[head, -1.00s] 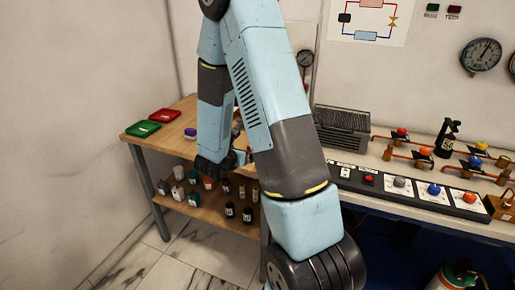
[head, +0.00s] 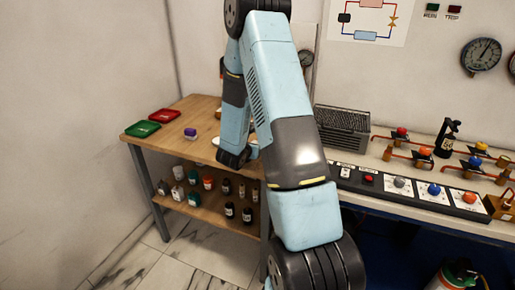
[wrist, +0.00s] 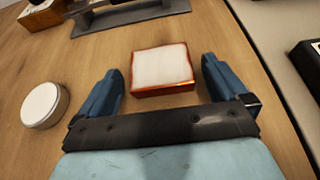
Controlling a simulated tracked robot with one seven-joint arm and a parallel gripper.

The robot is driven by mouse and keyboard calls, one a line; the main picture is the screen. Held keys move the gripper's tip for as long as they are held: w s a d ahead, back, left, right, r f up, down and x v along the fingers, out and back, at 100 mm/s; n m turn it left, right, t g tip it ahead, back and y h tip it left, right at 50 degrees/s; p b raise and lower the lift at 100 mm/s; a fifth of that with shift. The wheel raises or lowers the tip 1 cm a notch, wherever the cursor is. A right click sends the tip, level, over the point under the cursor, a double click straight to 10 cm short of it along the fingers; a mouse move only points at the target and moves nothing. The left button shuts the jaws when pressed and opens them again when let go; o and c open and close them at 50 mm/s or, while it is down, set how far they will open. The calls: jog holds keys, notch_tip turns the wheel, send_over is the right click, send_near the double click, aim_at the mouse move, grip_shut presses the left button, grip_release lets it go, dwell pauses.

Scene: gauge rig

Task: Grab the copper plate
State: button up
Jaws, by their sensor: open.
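A square block with copper-red sides and a pale, shiny top (wrist: 161,66) lies on the wooden bench in the wrist view; it looks like the copper plate. My gripper (wrist: 163,72) is open, with one blue finger to the left of the plate and one to the right. The plate sits ahead of the palm, between the finger ends, with gaps at both sides. Nothing is held. In the head view my arm hides the gripper and the plate.
A round pale-topped disc (wrist: 42,104) lies left of the gripper. A dark grey stand (wrist: 130,16) is beyond the plate. A purple-topped item (head: 190,133), a red tray (head: 164,115) and a green tray (head: 142,129) are on the left of the bench. A grey vented box (head: 342,128) stands right.

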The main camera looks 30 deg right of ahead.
jog(key=shift+w+d+f, duration=0.3)
jog(key=shift+w+d, duration=0.1)
jog(key=shift+d, duration=0.15)
jog(key=c, duration=1.3)
jog(key=shift+r, duration=0.1)
